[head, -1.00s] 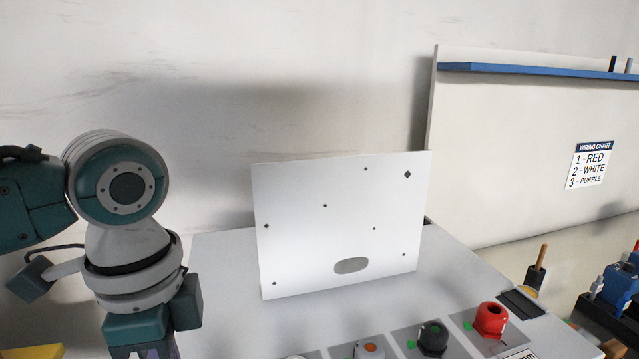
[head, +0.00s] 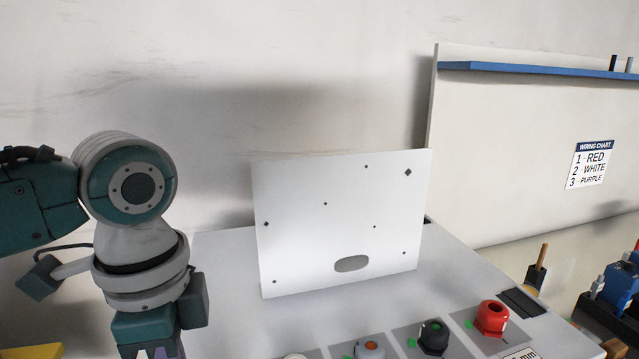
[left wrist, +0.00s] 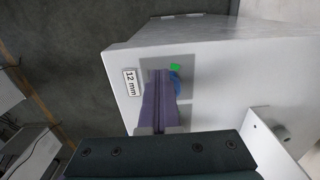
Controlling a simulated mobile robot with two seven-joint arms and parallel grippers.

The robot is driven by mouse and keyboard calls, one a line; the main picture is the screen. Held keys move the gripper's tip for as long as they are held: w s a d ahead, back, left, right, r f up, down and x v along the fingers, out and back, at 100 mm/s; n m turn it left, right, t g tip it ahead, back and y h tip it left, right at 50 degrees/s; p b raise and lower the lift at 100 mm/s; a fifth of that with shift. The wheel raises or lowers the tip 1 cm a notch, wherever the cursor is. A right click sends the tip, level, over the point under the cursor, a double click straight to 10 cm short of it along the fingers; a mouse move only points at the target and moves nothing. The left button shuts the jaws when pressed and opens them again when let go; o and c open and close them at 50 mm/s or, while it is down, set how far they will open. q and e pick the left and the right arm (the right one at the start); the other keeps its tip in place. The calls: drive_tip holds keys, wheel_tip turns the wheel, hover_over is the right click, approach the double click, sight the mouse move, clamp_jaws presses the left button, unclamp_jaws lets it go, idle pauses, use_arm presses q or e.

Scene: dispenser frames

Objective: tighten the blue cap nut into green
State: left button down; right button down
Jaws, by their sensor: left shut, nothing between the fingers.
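The blue cap nut (left wrist: 176,84) shows in the left wrist view on a grey square, mostly hidden behind my fingers. A green mark (left wrist: 175,67) lies beside it, at its upper edge in the picture. My left gripper (left wrist: 158,73) has its purple fingers closed together, with the tips over the grey square next to the nut. I cannot tell whether they touch the nut. In the head view my left gripper (head: 162,353) is cut off at the bottom edge, and the blue nut is out of that view. My right gripper is not in view.
A "12 mm" label (left wrist: 131,83) sits beside the square. A wiring chart (head: 590,164) hangs at right.

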use_arm(q)
drive_tip(key=shift+w+r, duration=0.1)
drive_tip(key=shift+w, duration=0.05)
drive_tip(key=shift+w+p, duration=0.3)
drive_tip(key=shift+p, duration=0.2)
drive_tip(key=shift+w+a, duration=0.15)
drive_tip(key=shift+w, duration=0.55)
drive_tip(key=shift+a, duration=0.25)
idle(0.3)
wheel_tip(320, 180, up, 6)
drive_tip(key=p, duration=0.7)
drive_tip(key=shift+a, duration=0.15)
